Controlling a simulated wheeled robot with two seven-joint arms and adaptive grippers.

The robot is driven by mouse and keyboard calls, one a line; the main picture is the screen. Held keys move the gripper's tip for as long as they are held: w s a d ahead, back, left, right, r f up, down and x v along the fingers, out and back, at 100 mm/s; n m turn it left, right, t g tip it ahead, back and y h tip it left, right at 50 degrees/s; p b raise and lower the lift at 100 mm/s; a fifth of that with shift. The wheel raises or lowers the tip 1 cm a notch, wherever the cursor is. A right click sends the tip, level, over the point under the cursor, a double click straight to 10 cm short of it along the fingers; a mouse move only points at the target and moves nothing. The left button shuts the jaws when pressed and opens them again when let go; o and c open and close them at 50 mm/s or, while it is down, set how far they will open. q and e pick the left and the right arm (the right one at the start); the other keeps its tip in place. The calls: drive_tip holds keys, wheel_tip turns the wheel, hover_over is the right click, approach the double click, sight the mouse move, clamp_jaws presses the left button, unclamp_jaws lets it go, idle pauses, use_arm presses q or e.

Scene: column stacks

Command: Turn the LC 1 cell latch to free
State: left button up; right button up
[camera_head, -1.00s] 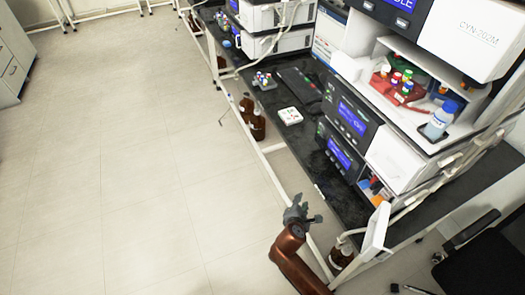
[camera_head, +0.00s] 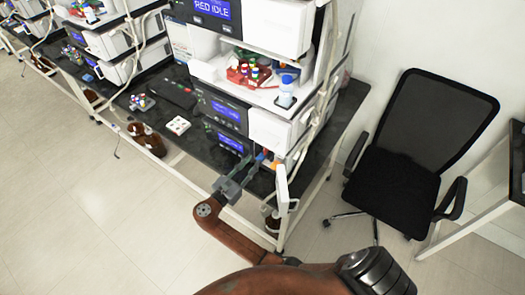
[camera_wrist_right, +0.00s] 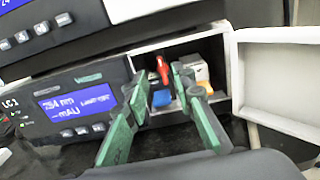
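The LC 1 detector with a blue screen (camera_wrist_right: 75,105) is on the left of the right wrist view; in the head view it is the lower module (camera_head: 228,140). Its white compartment door (camera_wrist_right: 280,82) stands open at the right, also in the head view (camera_head: 281,190). My right gripper (camera_wrist_right: 157,80), also in the head view (camera_head: 250,170), is open with green fingers at the compartment's mouth, around the line of sight to the red part. Contact cannot be told. My left gripper is not in view.
Stacked modules with a red vial rack (camera_head: 248,76) and a bottle (camera_head: 286,92) rise above the detector. A white plate (camera_head: 178,125) lies on the dark bench. A black chair (camera_head: 400,180) stands right of the bench. Brown bottles (camera_head: 148,140) stand below the bench's front edge.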

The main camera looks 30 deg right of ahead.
sight(265, 151)
drive_tip(key=x, duration=0.7)
drive_tip(key=shift+b, duration=0.3)
clamp_jaws()
